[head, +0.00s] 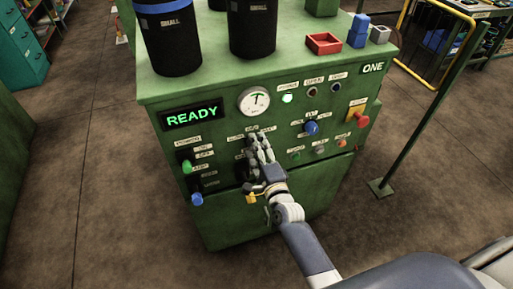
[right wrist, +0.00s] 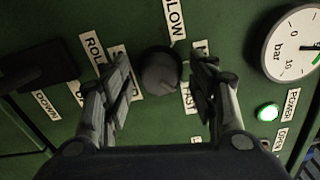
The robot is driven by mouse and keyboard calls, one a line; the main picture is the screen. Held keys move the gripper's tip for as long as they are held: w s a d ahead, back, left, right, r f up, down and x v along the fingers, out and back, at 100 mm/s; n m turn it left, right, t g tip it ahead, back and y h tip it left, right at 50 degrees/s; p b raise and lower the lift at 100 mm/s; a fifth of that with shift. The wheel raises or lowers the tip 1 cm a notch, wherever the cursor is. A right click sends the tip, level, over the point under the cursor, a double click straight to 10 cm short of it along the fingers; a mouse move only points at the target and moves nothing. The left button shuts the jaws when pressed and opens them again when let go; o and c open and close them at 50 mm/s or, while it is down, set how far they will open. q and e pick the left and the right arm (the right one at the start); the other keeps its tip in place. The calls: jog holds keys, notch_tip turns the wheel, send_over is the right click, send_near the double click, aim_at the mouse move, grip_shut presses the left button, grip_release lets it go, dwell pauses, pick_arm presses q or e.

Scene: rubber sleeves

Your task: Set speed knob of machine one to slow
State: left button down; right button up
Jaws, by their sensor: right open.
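I cannot tell which way the knob points. My right gripper (head: 257,145) is in front of the panel below the gauge and hides the knob in the head view. Its fingers are open, one on each side of the knob, with gaps visible. My left gripper is out of view.
A round gauge (head: 254,101) is above the gripper. A blue knob (head: 311,128) and a red button (head: 358,122) are to its right. Dark canisters (head: 172,42) and a red tray (head: 323,43) stand on top.

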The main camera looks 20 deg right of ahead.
jog(key=shift+c, duration=1.4)
jog(key=c, duration=0.8)
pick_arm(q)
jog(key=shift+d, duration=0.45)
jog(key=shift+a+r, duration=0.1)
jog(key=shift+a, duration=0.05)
pick_arm(e)
jog(key=shift+n, duration=0.3)
pick_arm(q)
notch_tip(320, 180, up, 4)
jog(key=p, duration=0.4)
pick_arm(e)
jog(key=n, duration=1.9)
jog(key=shift+n, duration=0.3)
